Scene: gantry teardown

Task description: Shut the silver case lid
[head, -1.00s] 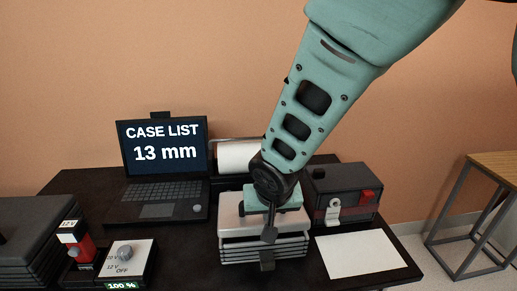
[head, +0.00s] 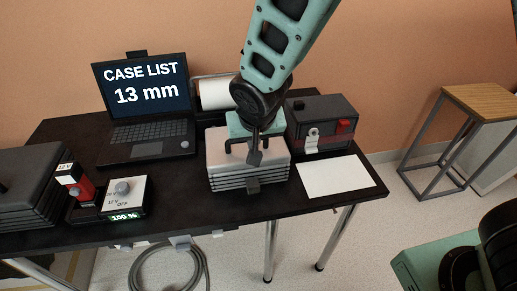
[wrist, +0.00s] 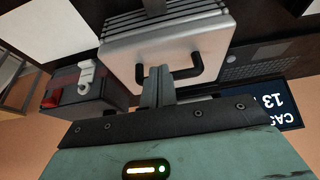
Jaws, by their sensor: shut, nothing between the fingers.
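The silver case (head: 248,178) stands on the black table, with ribbed dark grey sides and a dark latch at its front. Its pale lid (head: 218,148) lies flat on top, with no clear gap at the front edge. The lid fills the upper middle of the wrist view (wrist: 165,48), with a black bracket-shaped handle (wrist: 196,73). My gripper (head: 255,160) is over the lid, its fingers together and empty. In the wrist view the closed fingers (wrist: 158,72) overlap the lid between the handle's ends. I cannot tell whether they touch it.
A laptop (head: 140,95) reading "CASE LIST 13 mm" stands left of the case. A dark box with a red switch (head: 322,120) is behind right, and a white sheet (head: 335,177) lies at right. A power unit (head: 122,195) sits at front left. A wooden stool (head: 480,103) stands beyond.

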